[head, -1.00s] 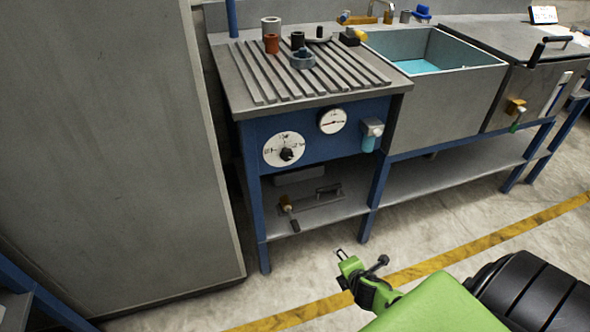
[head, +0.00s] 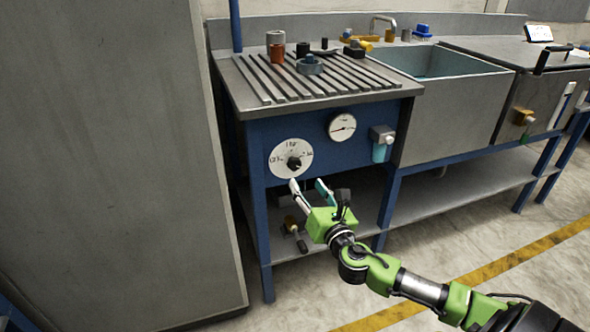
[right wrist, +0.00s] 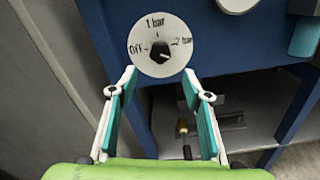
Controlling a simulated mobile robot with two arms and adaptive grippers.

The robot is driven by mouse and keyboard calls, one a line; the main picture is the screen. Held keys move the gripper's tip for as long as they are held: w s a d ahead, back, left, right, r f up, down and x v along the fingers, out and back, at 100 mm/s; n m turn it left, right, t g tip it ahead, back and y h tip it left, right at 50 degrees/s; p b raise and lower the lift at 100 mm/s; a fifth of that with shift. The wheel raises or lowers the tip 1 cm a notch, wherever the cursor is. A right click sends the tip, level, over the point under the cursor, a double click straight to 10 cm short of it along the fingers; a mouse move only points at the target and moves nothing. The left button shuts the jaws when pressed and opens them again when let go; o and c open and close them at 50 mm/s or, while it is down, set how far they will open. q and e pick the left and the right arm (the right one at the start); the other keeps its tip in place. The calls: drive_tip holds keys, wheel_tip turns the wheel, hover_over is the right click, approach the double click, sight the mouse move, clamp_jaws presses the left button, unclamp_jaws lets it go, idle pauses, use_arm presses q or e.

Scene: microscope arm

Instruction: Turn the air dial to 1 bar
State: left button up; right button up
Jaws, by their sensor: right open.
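The air dial is a round white plate (head: 277,164) with a black knob (head: 294,163) on the blue front panel. In the right wrist view the plate (right wrist: 146,66) reads Off at left, 1 bar at top and 2 bar at right. I cannot tell for sure which mark the knob (right wrist: 160,52) points to. My right gripper (head: 307,186) is open and empty, just below and in front of the dial. In the right wrist view its fingers (right wrist: 159,75) stand on either side below the knob, apart from it. My left gripper is not in view.
A pressure gauge (head: 342,127) and a filter with a blue bowl (head: 379,153) are right of the dial. A ribbed worktop (head: 238,95) holds small parts above it. A lower shelf is below, a large grey cabinet (head: 120,160) at left.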

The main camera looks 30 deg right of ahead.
sight(295, 167)
drive_tip(key=b+x, duration=0.1)
drive_tip(key=x, duration=0.9)
drive_tip(key=shift+w+d+f, duration=0.1)
drive_tip(key=shift+w+d, duration=0.05)
drive_tip(key=shift+w, duration=0.1)
drive_tip(key=c, duration=1.1)
